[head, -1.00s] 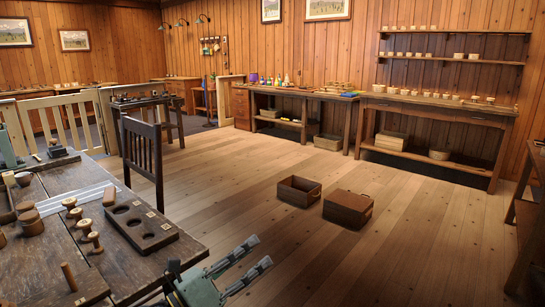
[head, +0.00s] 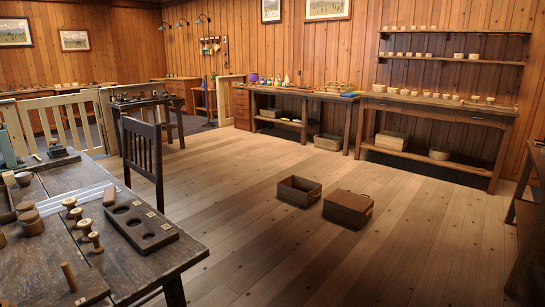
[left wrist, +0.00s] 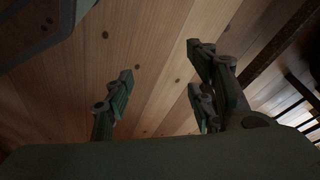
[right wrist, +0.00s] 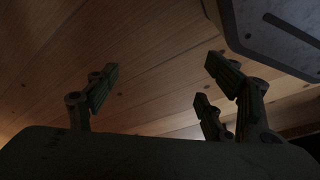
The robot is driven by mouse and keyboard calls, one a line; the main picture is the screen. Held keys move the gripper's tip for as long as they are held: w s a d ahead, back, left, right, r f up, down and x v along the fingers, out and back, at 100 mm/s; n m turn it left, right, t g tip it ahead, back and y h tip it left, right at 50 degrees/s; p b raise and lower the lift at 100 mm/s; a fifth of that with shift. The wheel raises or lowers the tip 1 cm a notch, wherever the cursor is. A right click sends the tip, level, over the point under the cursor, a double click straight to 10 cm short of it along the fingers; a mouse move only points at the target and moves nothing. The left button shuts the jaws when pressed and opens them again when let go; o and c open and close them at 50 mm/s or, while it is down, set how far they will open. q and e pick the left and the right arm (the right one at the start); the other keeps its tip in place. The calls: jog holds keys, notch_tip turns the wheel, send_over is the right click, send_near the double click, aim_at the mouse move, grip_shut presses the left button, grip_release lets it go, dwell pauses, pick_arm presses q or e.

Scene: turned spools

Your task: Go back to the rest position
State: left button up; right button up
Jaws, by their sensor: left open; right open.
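My left gripper (left wrist: 158,90) is open and empty in the left wrist view, with bare floor boards behind its fingers. My right gripper (right wrist: 155,90) is open and empty in the right wrist view, also over bare floor. Neither gripper shows in the head view. In the head view the dark work table (head: 40,262) stands at the lower left. On it are several turned spools (head: 84,226) and a dark wooden block with round holes (head: 140,226).
A dark chair (head: 142,158) stands behind the table. Two wooden crates, one left (head: 299,191) and one right (head: 347,208), sit on the open floor. Benches with bowls and bottles (head: 430,101) line the far wall. The floor at the lower middle is clear.

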pick_arm(q)
jog(key=s+a+f+g+p, duration=0.1)
jog(key=s+p, duration=0.7)
jog(key=s, duration=0.2)
jog(key=s+a+f+g+p, duration=0.1)
jog(key=s+f+p, duration=0.1)
jog(key=s+p, duration=0.7)
jog(key=shift+s+a+f, duration=0.15)
jog(key=shift+s+a, duration=0.2)
jog(key=shift+s, duration=0.75)
pick_arm(e)
jog(key=s+d+f+g, duration=0.1)
jog(key=s+d+f, duration=0.1)
jog(key=s, duration=1.6)
jog(key=shift+d+f, duration=0.2)
jog(key=shift+d, duration=0.4)
jog(key=shift+s, duration=0.1)
